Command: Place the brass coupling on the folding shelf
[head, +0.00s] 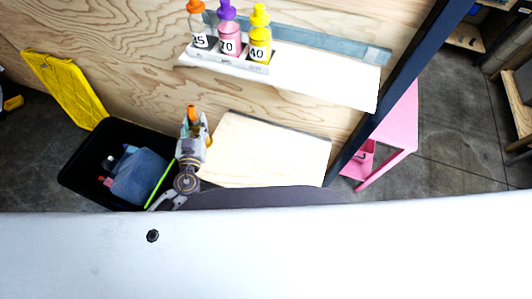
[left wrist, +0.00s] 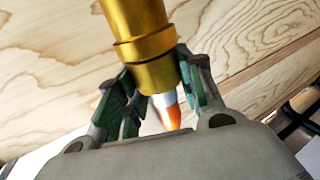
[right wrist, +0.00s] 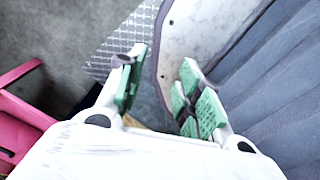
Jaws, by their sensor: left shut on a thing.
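My left gripper (head: 192,125) is shut on the brass coupling (left wrist: 140,35). In the left wrist view the coupling is a gold cylinder with a raised collar, between the green-padded fingers. A white piece with an orange tip (left wrist: 171,110) shows below it; I cannot tell whether it is part of it. In the head view the held end (head: 190,110) looks orange-gold. A pale wooden board (head: 268,150), which looks like the folding shelf, juts from the plywood wall just right of the gripper. Its top is bare. My right gripper (right wrist: 160,92) is open and empty, only in its wrist view.
A white upper shelf (head: 330,85) carries several bottles with orange, purple and yellow tops. A black crate (head: 85,178) with bottles stands left of the gripper, beside a yellow lid (head: 65,85). A dark post (head: 400,75) and pink stand (head: 400,125) are at right.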

